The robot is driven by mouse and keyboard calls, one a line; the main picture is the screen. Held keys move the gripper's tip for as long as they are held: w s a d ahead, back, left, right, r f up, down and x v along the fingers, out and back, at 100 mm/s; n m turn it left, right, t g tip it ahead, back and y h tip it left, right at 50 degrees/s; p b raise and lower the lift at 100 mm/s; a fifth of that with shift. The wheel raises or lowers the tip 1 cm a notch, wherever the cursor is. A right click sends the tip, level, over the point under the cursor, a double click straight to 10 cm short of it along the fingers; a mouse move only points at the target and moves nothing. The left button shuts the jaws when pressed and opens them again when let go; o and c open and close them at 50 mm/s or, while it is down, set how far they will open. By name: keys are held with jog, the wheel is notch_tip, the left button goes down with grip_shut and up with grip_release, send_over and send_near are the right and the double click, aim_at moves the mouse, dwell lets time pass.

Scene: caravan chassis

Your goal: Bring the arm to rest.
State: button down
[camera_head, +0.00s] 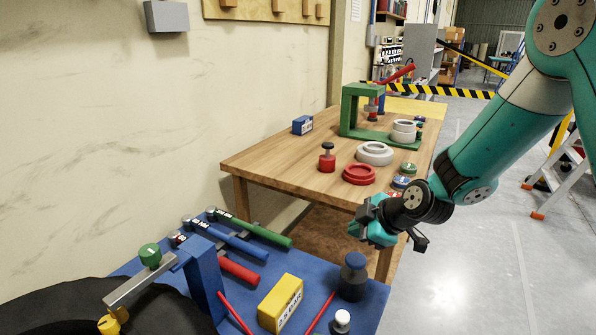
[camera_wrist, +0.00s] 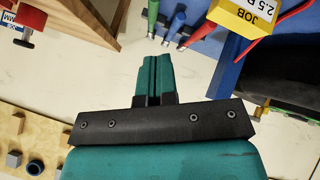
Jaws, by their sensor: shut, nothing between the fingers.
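My gripper (camera_head: 366,226) hangs in the air at the end of my teal arm, past the near right corner of the wooden table and above the far right edge of the blue surface. In the wrist view its two teal fingers (camera_wrist: 157,78) lie together, shut with nothing between them. My arm reaches in from the upper right of the head view and is bent at the wrist. The gripper appears clear of the table and of the tools.
The wooden table (camera_head: 262,158) bears a green press (camera_head: 346,112), a red ring (camera_head: 359,174) and white rings (camera_head: 374,152). The blue surface (camera_head: 372,305) holds hammers, a yellow box (camera_head: 281,302) and a dark weight (camera_head: 353,276). A stepladder (camera_head: 560,180) stands at right; the floor between is clear.

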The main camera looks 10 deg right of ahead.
jog(key=s+a+r+m+g, duration=0.3)
jog(key=s+a+r, duration=0.2)
jog(key=s+r, duration=0.55)
jog(key=s+r+m+g, duration=0.1)
jog(key=s+m+g, duration=0.1)
jog(key=s, duration=0.7)
jog(key=s+d+r+m+g+h, duration=0.1)
jog(key=s+r+m+g, duration=0.1)
jog(key=s, duration=0.7)
jog(key=shift+s+d+r+m, duration=0.3)
jog(key=shift+s+m, duration=0.1)
jog(key=shift+m, duration=0.4)
